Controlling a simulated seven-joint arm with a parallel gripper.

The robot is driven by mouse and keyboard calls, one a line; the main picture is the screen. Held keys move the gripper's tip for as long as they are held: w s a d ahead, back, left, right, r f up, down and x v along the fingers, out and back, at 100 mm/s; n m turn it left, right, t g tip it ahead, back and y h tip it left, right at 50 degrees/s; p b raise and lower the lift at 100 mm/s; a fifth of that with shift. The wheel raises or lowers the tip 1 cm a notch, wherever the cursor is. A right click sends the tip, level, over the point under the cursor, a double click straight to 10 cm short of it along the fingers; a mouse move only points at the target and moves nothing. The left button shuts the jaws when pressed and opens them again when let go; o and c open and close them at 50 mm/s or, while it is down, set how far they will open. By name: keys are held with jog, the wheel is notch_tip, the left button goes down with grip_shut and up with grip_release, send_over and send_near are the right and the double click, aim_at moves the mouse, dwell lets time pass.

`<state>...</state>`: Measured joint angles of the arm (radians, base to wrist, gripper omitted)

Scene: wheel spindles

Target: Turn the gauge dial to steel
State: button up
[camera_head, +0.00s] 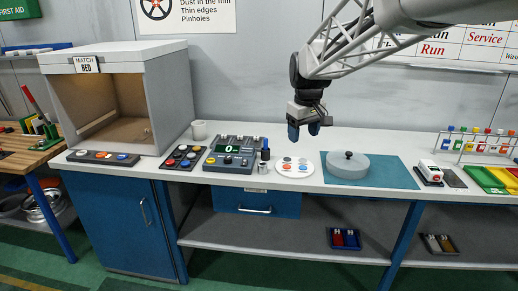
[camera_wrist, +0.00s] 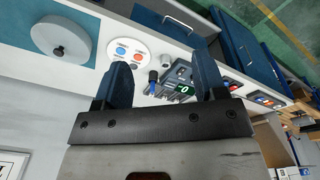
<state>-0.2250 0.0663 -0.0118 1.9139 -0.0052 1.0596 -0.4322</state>
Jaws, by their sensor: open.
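The gauge also shows in the wrist view (camera_wrist: 181,76), between my fingers in the picture but farther off, partly cut by the jaw. My gripper (camera_head: 304,131) hangs above the bench, to the right of the gauge and apart from it. Its blue fingers are spread and empty, as the wrist view (camera_wrist: 162,82) also shows.
A white plate with coloured discs (camera_head: 294,175) and a round lidded grey pan (camera_head: 347,168) on a blue mat lie farther right.

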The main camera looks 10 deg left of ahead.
jog(key=w+a+f+n, duration=0.2)
jog(key=w+a+f, duration=0.1)
jog(key=w+a, duration=0.5)
jog(key=n+g, duration=0.1)
jog(key=n, duration=0.4)
send_over(228, 158)
notch_tip(228, 158, down, 15)
jog(key=shift+w+a+f, duration=0.1)
jog(key=shift+w+a, duration=0.05)
jog(key=shift+f, duration=0.15)
jog(key=shift+f, duration=3.75)
jog(key=shift+c, duration=0.3)
jog(key=c, duration=0.9)
jog(key=shift+o, duration=0.2)
jog(key=shift+n, duration=0.3)
